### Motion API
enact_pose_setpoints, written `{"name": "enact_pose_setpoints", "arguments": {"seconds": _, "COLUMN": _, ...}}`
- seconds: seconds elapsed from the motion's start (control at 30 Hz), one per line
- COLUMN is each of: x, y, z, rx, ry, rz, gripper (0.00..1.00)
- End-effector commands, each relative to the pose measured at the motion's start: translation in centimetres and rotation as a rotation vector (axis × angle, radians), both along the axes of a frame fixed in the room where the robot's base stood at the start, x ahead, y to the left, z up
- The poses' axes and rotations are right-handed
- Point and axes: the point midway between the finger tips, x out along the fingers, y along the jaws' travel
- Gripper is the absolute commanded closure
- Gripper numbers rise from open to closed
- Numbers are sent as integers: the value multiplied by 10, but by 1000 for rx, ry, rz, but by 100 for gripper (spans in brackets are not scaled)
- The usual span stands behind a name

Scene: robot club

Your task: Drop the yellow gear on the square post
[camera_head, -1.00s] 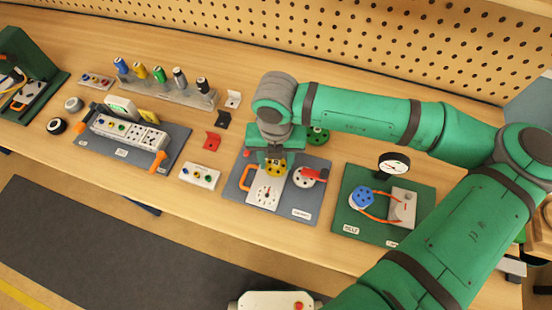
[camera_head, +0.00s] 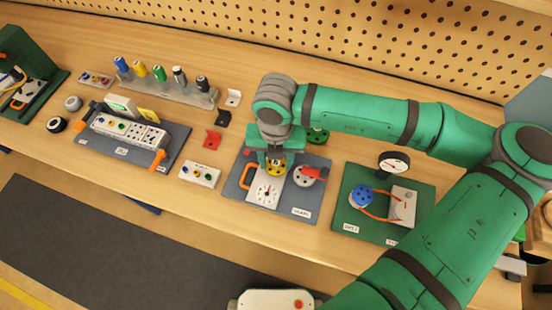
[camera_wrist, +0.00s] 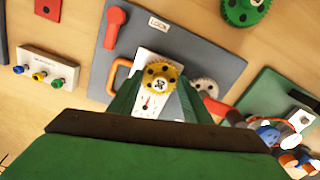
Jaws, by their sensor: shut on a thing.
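The yellow gear (camera_head: 276,170) is under my gripper (camera_head: 275,160), over the grey board (camera_head: 238,187). In the wrist view the gear (camera_wrist: 160,78) sits between the tips of my green fingers, and my gripper (camera_wrist: 160,92) is shut on it. A dark mark with a small pale spot shows at the gear's centre. The gear overlaps the upper part of a white dial plate (camera_head: 266,192). I cannot make out the square post; whether the gear touches anything below is hidden.
On the same board are an orange handle (camera_head: 246,176), a grey gear (camera_wrist: 206,87) and a red lever (camera_wrist: 116,22). A green gear (camera_head: 317,136) lies behind. A green board (camera_head: 345,212) with a gauge stands right, a white socket block (camera_head: 200,174) left.

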Motion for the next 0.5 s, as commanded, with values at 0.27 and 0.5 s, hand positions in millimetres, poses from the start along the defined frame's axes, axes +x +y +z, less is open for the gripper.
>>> {"name": "enact_pose_setpoints", "arguments": {"seconds": 0.27, "x": 0, "y": 0, "z": -1, "rx": 0, "ry": 0, "rz": 0, "gripper": 75}}
{"name": "enact_pose_setpoints", "arguments": {"seconds": 0.5, "x": 0, "y": 0, "z": -5, "rx": 1, "ry": 0, "rz": 0, "gripper": 75}}
